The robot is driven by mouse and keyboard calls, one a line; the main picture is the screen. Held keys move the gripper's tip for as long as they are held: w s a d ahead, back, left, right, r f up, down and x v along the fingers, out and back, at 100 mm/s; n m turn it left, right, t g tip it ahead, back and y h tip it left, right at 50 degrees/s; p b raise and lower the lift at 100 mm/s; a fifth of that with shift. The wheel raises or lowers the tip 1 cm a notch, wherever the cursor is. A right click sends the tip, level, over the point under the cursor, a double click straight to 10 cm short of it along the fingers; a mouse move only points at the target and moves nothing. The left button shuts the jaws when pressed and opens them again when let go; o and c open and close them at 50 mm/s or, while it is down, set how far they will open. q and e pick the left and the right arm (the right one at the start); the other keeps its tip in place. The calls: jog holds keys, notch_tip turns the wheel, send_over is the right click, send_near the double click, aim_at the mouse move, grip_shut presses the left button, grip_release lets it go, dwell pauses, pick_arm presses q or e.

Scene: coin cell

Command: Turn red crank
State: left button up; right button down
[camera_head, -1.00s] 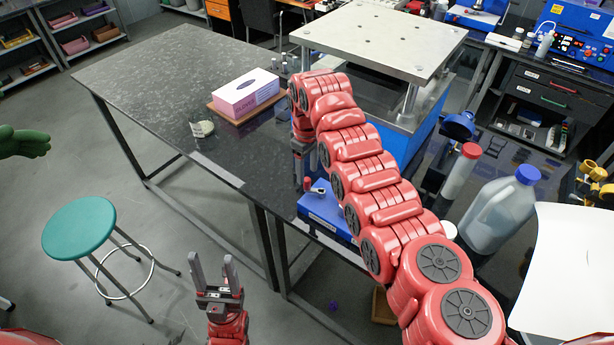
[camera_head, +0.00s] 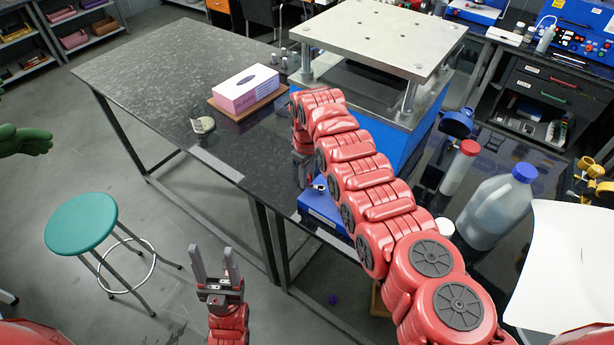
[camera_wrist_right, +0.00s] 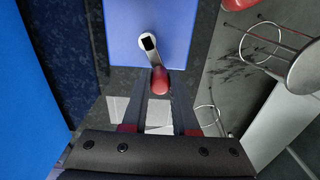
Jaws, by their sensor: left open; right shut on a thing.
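The crank has a silver arm (camera_wrist_right: 151,48) and a red knob (camera_wrist_right: 160,80). It sits on a blue box (camera_wrist_right: 187,18) in the right wrist view. In the head view the blue box (camera_head: 318,212) stands at the table's front edge, and the knob is hidden by my right arm. My right gripper (camera_wrist_right: 160,92) has its two fingers on either side of the red knob and is shut on it. My left gripper (camera_head: 215,265) is open and empty, pointing up in front of the table, well apart from the box.
A large blue press with a metal top plate (camera_head: 380,35) stands behind my right arm. A pink-and-white glove box (camera_head: 246,88) and a small glass container (camera_head: 202,122) are on the dark table. A blue-capped jug (camera_head: 497,210) stands at right. A green stool (camera_head: 80,222) is at left.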

jog(key=shift+w+d+f+m+b, duration=0.15)
jog(key=shift+f+m+b, duration=0.25)
jog(key=shift+b, duration=1.1)
jog(key=shift+r+b, duration=0.15)
jog(key=shift+b, duration=0.15)
jog(key=shift+w+r+m, duration=0.1)
jog(key=shift+r+m, duration=0.15)
jog(key=shift+m, duration=0.05)
jog(key=c, duration=0.7)
grip_release()
